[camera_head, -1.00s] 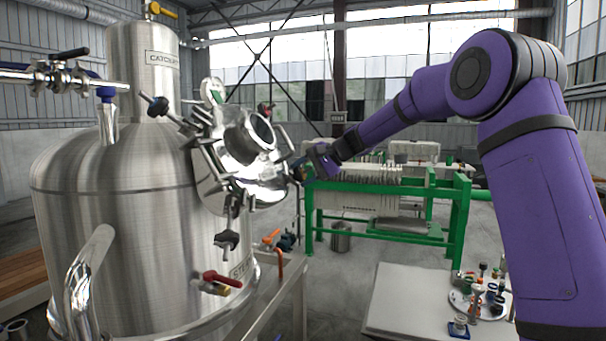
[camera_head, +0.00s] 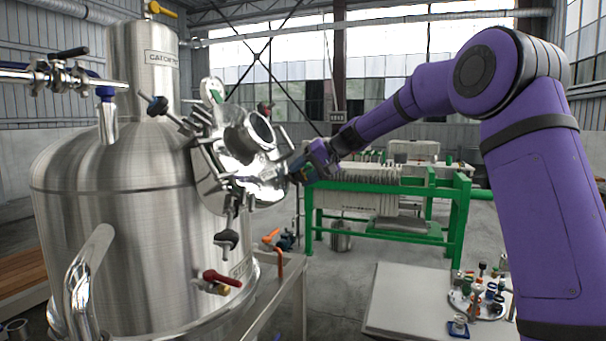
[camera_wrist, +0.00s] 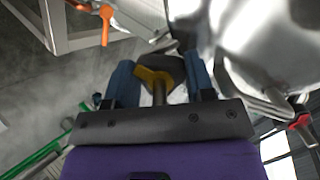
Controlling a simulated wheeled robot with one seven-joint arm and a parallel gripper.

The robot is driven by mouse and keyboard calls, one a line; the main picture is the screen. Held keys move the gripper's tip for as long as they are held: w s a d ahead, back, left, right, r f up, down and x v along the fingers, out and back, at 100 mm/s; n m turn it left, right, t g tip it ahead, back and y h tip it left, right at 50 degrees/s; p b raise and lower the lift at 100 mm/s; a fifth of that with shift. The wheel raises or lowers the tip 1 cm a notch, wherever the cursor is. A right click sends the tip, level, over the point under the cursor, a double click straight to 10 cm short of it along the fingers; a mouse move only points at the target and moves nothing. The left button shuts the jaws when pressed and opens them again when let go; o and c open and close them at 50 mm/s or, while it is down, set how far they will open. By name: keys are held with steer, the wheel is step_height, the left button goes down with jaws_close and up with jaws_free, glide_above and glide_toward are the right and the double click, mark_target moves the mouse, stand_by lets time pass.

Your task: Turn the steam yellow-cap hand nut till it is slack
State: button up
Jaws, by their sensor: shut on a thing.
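The yellow-cap hand nut (camera_wrist: 152,76) sits between the two blue fingers of my gripper (camera_wrist: 160,84) in the wrist view. Its yellow top and stem show; a dark part lies behind it. The gripper is shut on it. In the head view my gripper (camera_head: 300,172) is at the right edge of the round metal manway lid (camera_head: 238,150) on the steel tank (camera_head: 120,235). The nut itself is hidden by the gripper there. How tight the nut is cannot be told.
Other dark-knobbed clamps (camera_head: 227,240) stand around the lid. A red-handled valve (camera_head: 222,278) and an orange-handled valve (camera_head: 271,236) are below. A green-framed filter press (camera_head: 455,215) stands behind. A white table (camera_head: 405,300) with small parts is at lower right.

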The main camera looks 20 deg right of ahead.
stand_by(0.3)
steer(key=o, duration=0.9)
steer(key=shift+d, duration=0.1)
steer(key=v, duration=1)
steer(key=shift+s+d+r, duration=0.1)
steer(key=shift+d+r, duration=0.1)
steer(key=shift+d, duration=0.1)
